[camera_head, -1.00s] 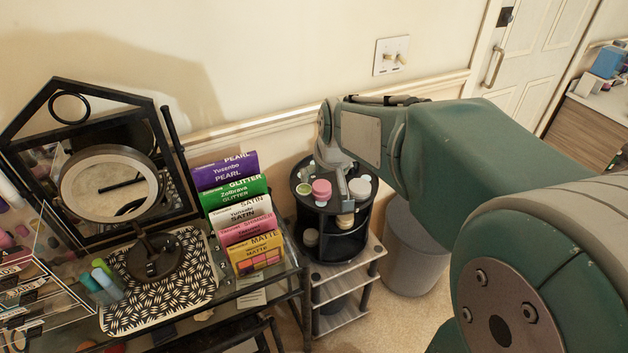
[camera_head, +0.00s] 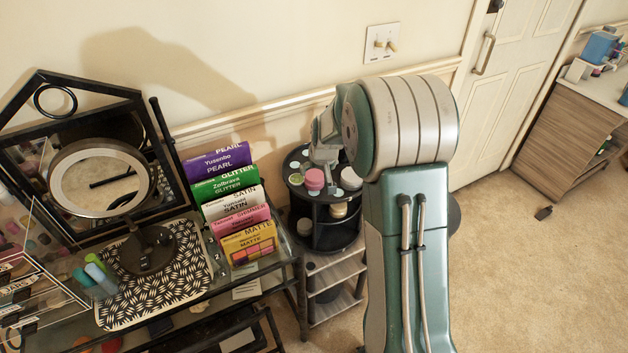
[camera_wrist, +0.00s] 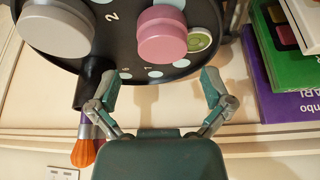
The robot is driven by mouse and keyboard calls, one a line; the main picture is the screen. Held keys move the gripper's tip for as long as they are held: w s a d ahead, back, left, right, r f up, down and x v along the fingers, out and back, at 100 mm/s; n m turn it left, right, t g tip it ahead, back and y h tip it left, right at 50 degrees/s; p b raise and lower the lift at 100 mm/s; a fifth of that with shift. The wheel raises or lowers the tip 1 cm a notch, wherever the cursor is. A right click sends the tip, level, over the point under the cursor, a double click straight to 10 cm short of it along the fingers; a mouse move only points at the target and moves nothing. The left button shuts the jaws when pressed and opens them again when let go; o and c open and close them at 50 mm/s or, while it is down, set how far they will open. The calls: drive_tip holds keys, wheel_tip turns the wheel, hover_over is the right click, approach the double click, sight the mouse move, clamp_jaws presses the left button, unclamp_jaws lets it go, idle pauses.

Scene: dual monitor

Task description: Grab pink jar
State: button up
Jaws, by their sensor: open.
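The pink jar (camera_head: 314,179) stands on the top tier of a round black organizer (camera_head: 324,212). In the wrist view the pink jar (camera_wrist: 162,34) shows at top centre, beyond and between the fingertips of my gripper (camera_wrist: 161,86). My gripper is open and empty, with its two fingers spread wide apart. A gap shows between the fingertips and the jar in this view. In the head view the gripper is close behind the jar, and my arm hides part of the organizer.
A larger pale grey jar (camera_wrist: 57,26) stands beside the pink one on the organizer. A small green-topped item (camera_wrist: 199,40) lies on the other side. Brushes (camera_wrist: 84,148) hang close to the gripper. Upright palette boxes (camera_head: 236,214) and a round mirror (camera_head: 101,176) are to the left.

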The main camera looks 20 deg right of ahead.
sight(314, 175)
drive_tip(key=x, duration=0.5)
drive_tip(key=shift+w+a+f, duration=0.15)
drive_tip(key=c, duration=1)
